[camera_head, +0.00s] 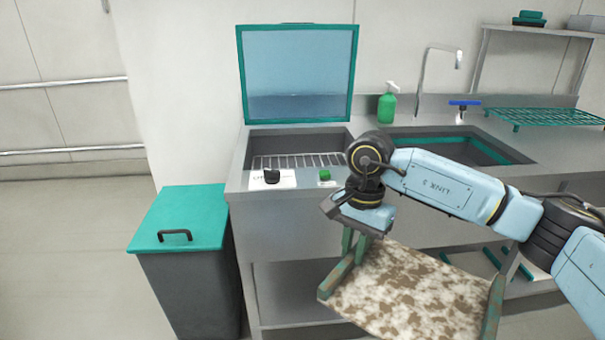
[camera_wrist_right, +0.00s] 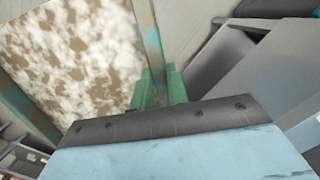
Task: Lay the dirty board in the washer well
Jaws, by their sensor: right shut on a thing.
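The dirty board (camera_head: 405,290) is a white panel with brown stains and worn green rails along its sides. My right gripper (camera_head: 352,228) is shut on its green rail and holds it in front of the counter, below the counter top. In the right wrist view the board (camera_wrist_right: 75,55) fills the upper left, and the gripper (camera_wrist_right: 158,92) closes on the rail. The washer well (camera_head: 300,158) is a recess in the counter with a wire rack inside. Its green-framed lid (camera_head: 297,75) stands open behind it. My left gripper is not in view.
A grey bin (camera_head: 190,285) with a green lid stands left of the counter. A sink (camera_head: 455,150) with a tap (camera_head: 440,60), a green spray bottle (camera_head: 388,103) and a green rack (camera_head: 545,117) are on the right. A black knob (camera_head: 271,176) and green button (camera_head: 325,173) sit at the well's front edge.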

